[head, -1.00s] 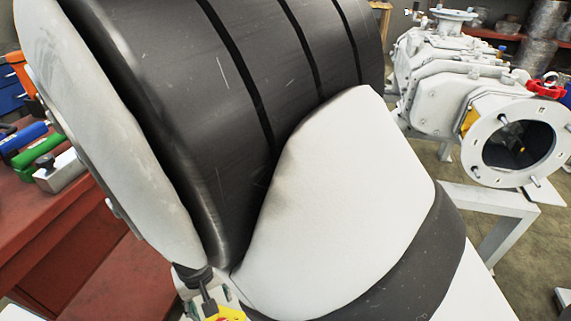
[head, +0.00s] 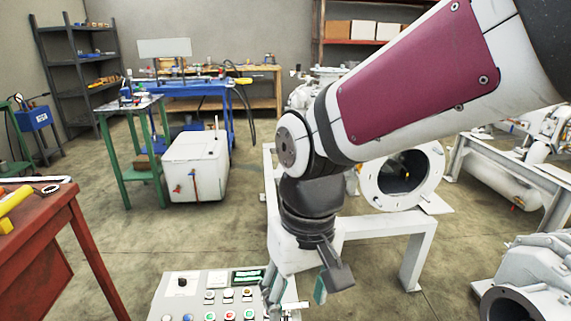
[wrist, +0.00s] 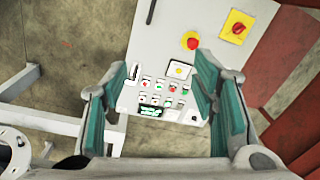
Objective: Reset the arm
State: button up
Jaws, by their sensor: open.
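My gripper (head: 296,290) hangs from my arm at the lower middle of the head view, fingers pointing down. It is above and beside a grey control panel (head: 190,303) with several buttons. In the wrist view my gripper (wrist: 160,105) is open, with a teal-padded finger on each side and nothing between them except the panel (wrist: 150,55) below. The panel's buttons and a red knob on yellow (wrist: 190,41) show there. My white and maroon arm crosses the upper right of the head view and hides part of the machine behind it.
A red workbench (head: 35,235) stands at the left. A white box (head: 195,165) and a green table (head: 128,110) stand further back. Open floor lies between them.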

jog(key=s+d+r+m, duration=0.3)
jog(key=s+d, duration=0.5)
jog(key=d, duration=0.1)
jog(key=s+d+r+m, duration=0.2)
jog(key=s+d, duration=0.6)
jog(key=d, duration=0.1)
notch_tip(320, 180, up, 24)
jog(key=t+p, duration=0.4)
jog(key=p, duration=1.9)
jog(key=shift+a+h, duration=0.15)
jog(key=shift+h, duration=0.15)
